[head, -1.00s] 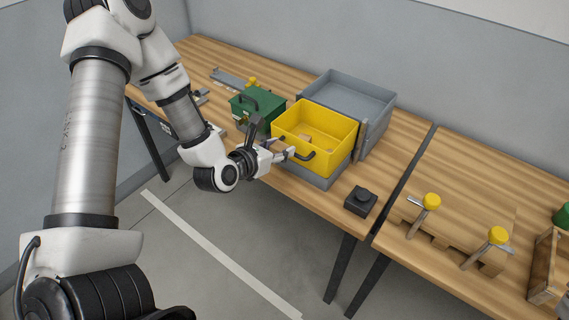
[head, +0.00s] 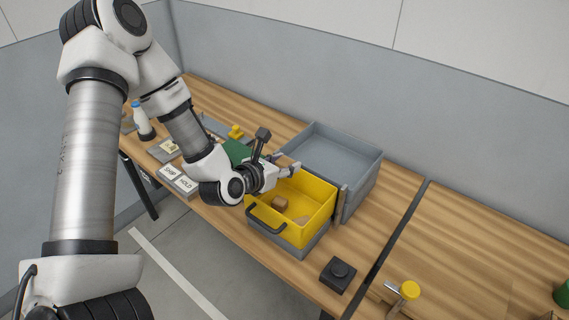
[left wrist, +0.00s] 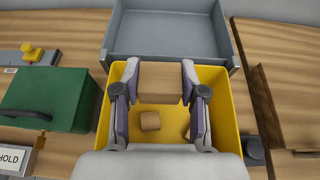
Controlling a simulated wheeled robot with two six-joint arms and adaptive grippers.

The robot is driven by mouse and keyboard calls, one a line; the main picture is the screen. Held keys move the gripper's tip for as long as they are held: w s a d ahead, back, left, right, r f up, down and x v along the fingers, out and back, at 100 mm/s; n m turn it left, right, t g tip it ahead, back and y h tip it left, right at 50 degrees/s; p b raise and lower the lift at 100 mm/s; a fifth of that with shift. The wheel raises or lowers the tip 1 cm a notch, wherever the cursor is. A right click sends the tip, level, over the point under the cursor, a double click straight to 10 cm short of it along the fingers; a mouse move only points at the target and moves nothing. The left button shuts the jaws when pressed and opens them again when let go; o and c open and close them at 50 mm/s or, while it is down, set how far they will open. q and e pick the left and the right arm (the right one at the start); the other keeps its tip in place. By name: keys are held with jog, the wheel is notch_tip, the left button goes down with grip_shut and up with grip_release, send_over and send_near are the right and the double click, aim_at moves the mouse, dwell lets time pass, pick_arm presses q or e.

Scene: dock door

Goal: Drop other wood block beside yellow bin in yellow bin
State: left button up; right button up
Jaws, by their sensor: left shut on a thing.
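My left gripper (head: 288,170) is above the back left part of the yellow bin (head: 317,208). In the left wrist view it is shut on a wood block (left wrist: 160,83), held between its two fingers over the bin. In the head view this block is hidden or too small to make out. Another wood block (head: 280,202) lies on the bin floor, with a second wooden piece (head: 302,220) to its right. The block in the bin also shows in the left wrist view (left wrist: 150,121). My right gripper is in neither view.
A grey crate (head: 352,198) stands behind the yellow bin. A green box (head: 235,151) with a handle is to the left, partly hidden by my arm. A black button box (head: 338,275) is at the front right. The right table is mostly bare.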

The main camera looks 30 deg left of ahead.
pick_arm(q)
jog(key=shift+w+f+b, duration=0.35)
jog(key=shift+w+f, duration=0.2)
jog(key=shift+f, duration=0.2)
jog(key=f+b, duration=0.1)
jog(key=f, duration=0.1)
jog(key=s+f+b, duration=0.1)
jog(key=f, duration=0.1)
jog(key=shift+b, duration=0.35)
jog(key=shift+w+f, duration=0.25)
jog(key=shift+f, duration=0.1)
jog(key=shift+r, duration=0.1)
jog(key=o, duration=0.5)
jog(key=shift+s+r, duration=0.1)
jog(key=shift+s, duration=0.1)
jog(key=shift+c, duration=0.2)
jog(key=o, duration=0.5)
jog(key=shift+s, duration=0.1)
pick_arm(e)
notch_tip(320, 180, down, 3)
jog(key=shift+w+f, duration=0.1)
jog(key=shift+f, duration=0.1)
